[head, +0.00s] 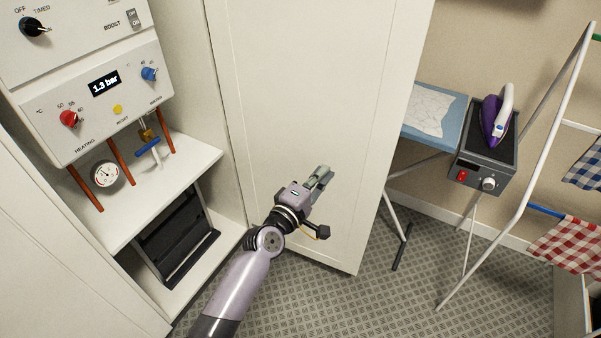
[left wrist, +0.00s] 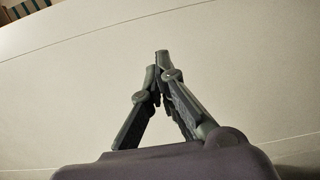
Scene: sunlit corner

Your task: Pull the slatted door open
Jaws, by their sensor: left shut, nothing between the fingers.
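A tall cream door (head: 300,90) stands swung open beside the boiler cupboard, its free edge to the right. The face I see is plain with thin grooves; no slats show on it. My left gripper (head: 323,177) is in front of this face, at its lower middle, pointing up and right. In the left wrist view its fingertips (left wrist: 162,65) meet with nothing between them, and the pale door face (left wrist: 240,60) fills the background. I cannot tell whether the fingers touch the door. No handle shows. My right gripper is out of view.
The open cupboard (head: 190,153) on the left holds a boiler panel (head: 100,95), a gauge (head: 105,174) and a black folded step (head: 178,243). Right of the door stand an ironing board (head: 440,133) with an iron (head: 497,117), and a drying rack (head: 541,165). Grey floor (head: 330,305) is clear in front.

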